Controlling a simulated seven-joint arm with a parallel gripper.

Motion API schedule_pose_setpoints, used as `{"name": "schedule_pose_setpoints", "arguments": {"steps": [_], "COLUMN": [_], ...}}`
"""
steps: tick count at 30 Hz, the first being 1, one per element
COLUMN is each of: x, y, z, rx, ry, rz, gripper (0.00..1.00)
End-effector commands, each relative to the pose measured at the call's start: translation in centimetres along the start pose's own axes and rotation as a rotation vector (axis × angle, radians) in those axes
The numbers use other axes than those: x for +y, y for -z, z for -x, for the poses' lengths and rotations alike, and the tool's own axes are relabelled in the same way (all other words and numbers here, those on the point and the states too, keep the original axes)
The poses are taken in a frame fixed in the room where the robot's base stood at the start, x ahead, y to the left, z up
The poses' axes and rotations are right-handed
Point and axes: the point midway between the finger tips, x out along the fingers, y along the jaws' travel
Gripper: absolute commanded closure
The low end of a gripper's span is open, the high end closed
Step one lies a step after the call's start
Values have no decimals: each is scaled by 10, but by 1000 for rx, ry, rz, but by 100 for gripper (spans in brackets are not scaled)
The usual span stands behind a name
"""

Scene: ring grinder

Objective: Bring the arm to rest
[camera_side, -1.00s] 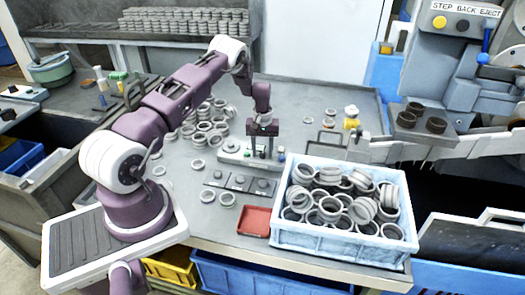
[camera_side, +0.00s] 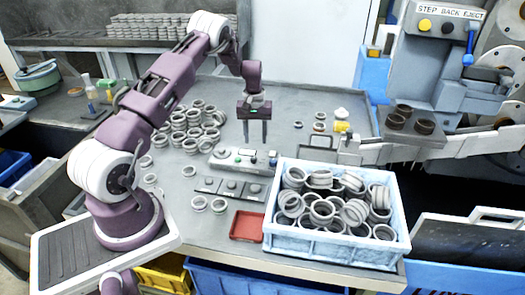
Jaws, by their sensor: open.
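My gripper (camera_side: 255,142) hangs above the work table (camera_side: 310,95), pointing down. Its two dark fingers are spread apart with nothing between them. It is just above and behind a small grey device (camera_side: 240,160) with buttons on top. My arm reaches from the lower left, raised and bent at the elbow. The exact height of the fingertips over the table cannot be told.
A blue crate (camera_side: 335,245) heaped with metal rings stands at the front right. A red tray (camera_side: 247,226) lies beside it. Several loose rings (camera_side: 190,125) lie left of my gripper. The grinder (camera_side: 450,60) stands at the right. The table's back middle is fairly clear.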

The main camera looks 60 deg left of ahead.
Motion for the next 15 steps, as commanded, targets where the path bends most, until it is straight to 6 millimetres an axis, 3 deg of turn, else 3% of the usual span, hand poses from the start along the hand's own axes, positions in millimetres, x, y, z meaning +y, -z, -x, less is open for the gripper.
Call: {"name": "schedule_pose_setpoints", "arguments": {"steps": [2, 4, 6, 8, 9, 12, 15], "x": [23, 43, 58, 65, 65, 53, 24], "y": [-14, -42, -82, -122, -152, -229, -304], "z": [52, 111, 168, 212, 238, 289, 315], "rx": [33, 64, 95, 125, 147, 206, 273], "ry": [-35, -71, -108, -138, -156, -196, -221], "rz": [-53, -126, -213, -295, -354, -504, -658], "gripper": [57, 57, 57, 57, 57, 57, 57]}}
